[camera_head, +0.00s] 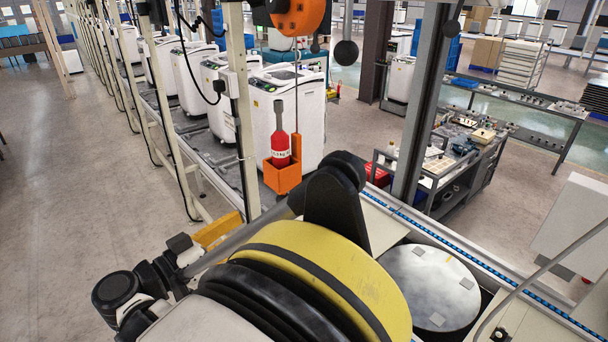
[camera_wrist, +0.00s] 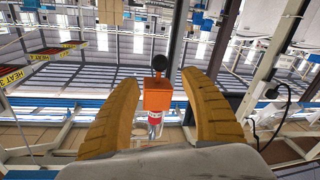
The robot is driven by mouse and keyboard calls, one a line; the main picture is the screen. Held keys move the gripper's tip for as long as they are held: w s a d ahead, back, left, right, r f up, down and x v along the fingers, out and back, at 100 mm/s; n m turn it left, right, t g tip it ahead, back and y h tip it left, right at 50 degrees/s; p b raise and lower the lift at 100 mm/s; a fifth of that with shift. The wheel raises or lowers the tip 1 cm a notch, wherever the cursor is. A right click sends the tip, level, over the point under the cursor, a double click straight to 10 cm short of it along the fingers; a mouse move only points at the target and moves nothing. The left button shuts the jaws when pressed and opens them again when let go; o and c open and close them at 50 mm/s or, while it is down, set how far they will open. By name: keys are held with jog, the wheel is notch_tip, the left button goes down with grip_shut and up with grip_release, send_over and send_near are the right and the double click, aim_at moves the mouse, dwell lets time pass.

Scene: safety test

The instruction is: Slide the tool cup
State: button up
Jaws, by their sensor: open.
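The tool cup (camera_head: 282,178) is an orange open-topped holder hanging in front of a white machine in the head view. A red tool (camera_head: 280,150) with a white label stands upright in it. In the wrist view an orange box-shaped thing (camera_wrist: 157,97), which looks like the cup, shows between my fingers, with a black ball at its upper end and a red-and-white part below. My gripper (camera_wrist: 159,80) has two ochre fingers spread apart with nothing held between them. The cup appears beyond the fingers; I cannot tell the exact gap. The gripper is mostly hidden in the head view.
A grey post (camera_head: 241,110) stands just left of the cup, with a black cable near it. An orange round housing (camera_head: 298,16) hangs above. White machines (camera_head: 215,95) line the left. A workbench (camera_head: 445,160) with parts stands right. Floor at far left is clear.

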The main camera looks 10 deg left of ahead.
aim_at(278, 204)
jog(key=p+x, duration=0.2)
jog(key=x, duration=0.8)
jog(key=shift+w+d, duration=0.2)
jog(key=shift+w, duration=0.05)
jog(key=shift+f, duration=0.15)
grip_shut()
